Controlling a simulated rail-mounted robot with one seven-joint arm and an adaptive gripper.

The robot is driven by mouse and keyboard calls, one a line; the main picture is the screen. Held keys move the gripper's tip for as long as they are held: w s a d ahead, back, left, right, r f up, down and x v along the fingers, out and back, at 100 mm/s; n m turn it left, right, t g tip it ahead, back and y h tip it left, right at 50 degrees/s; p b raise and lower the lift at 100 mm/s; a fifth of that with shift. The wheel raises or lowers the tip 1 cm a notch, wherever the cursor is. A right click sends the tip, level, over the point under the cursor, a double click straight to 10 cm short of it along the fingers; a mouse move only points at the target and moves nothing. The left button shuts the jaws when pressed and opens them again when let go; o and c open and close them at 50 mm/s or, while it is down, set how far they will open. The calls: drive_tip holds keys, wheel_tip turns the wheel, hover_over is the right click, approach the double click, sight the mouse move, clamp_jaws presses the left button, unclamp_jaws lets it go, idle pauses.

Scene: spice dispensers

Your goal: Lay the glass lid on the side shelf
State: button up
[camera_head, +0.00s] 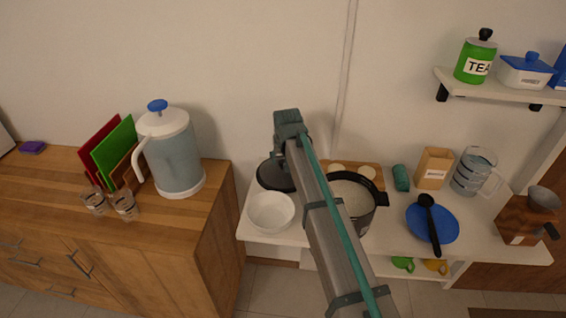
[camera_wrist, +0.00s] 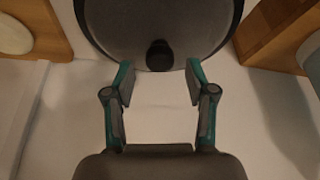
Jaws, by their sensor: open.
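The lid (camera_wrist: 158,22) is a dark grey disc with a darker rim and a black knob (camera_wrist: 159,55). In the head view the lid (camera_head: 272,175) lies flat on the white side table (camera_head: 285,237), behind the white bowl, partly hidden by my arm. My gripper (camera_wrist: 159,80) is open and empty. In the wrist view its two fingers stand apart on either side, a little below the knob, not closed on it. In the head view my gripper's fingers are hidden by the arm. The dark pot (camera_head: 372,212) stands uncovered with pale contents.
A white bowl (camera_head: 270,211) sits in front of the lid. The wooden cabinet (camera_head: 215,225) borders the table at left. A board with pale rounds (camera_head: 372,172) lies behind the pot. A wall shelf (camera_head: 485,92) at upper right holds canisters.

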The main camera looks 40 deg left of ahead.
drive_tip(key=b+v, duration=0.1)
drive_tip(key=v, duration=0.8)
drive_tip(key=shift+r+b, duration=0.3)
